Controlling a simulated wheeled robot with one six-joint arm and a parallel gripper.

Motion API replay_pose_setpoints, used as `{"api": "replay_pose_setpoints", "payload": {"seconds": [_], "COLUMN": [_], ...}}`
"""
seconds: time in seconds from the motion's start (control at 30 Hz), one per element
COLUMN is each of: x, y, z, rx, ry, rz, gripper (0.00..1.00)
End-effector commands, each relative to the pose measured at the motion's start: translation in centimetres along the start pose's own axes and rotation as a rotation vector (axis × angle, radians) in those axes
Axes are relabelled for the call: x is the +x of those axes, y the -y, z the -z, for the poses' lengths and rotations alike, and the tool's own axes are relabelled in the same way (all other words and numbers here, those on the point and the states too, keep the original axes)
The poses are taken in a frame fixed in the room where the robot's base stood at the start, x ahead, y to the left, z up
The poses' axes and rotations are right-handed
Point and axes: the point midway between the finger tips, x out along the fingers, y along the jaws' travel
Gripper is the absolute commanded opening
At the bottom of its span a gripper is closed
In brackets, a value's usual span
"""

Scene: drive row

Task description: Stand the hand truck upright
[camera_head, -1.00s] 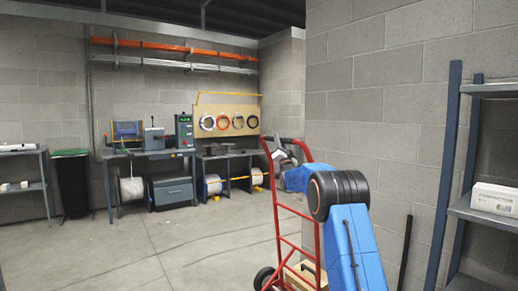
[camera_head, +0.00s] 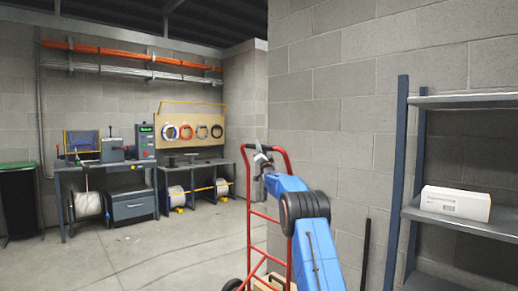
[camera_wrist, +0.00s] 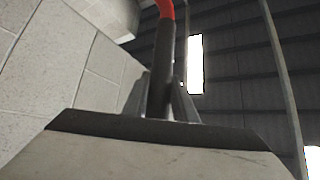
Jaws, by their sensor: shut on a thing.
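The red hand truck (camera_head: 248,205) stands in front of me near the block wall corner, its side rails close to vertical in the picture. A black wheel (camera_head: 233,285) shows at its lower left. Its foot is cut off by the frame's lower edge. My gripper (camera_head: 263,160) is at the top of the frame, shut on the handle. In the wrist view my fingers (camera_wrist: 160,100) close around the handle's black grip, with the red tube (camera_wrist: 166,8) above it.
A light wooden box (camera_head: 265,285) shows low behind the rails. A metal shelf unit (camera_head: 402,170) with a white carton (camera_head: 455,203) stands at right. A dark bar (camera_head: 365,255) leans on the wall. Workbenches (camera_head: 110,165) line the back. Floor (camera_head: 130,255) at left is open.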

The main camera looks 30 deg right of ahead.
Motion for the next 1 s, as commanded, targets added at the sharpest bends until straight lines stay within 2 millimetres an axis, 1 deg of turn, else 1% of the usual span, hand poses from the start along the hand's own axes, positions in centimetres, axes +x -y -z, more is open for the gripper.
{"api": "replay_pose_setpoints", "payload": {"seconds": [0.03,0.07,0.1,0.17,0.2,1.0], "x": [-0.21,-0.22,-0.23,-0.24,-0.24,-0.18], "y": [-1.29,-1.33,-1.36,-1.39,-1.35,-0.81], "z": [0.49,0.49,0.48,0.47,0.45,0.12], "rx": [0.0,0.0,0.0,0.0,0.0,-0.001], "ry": [-0.003,-0.003,-0.003,-0.003,-0.003,0.0], "rz": [-0.016,-0.017,-0.017,-0.017,-0.017,-0.01], "gripper": [0.0,0.0,0.27,0.42,0.43,0.43]}}
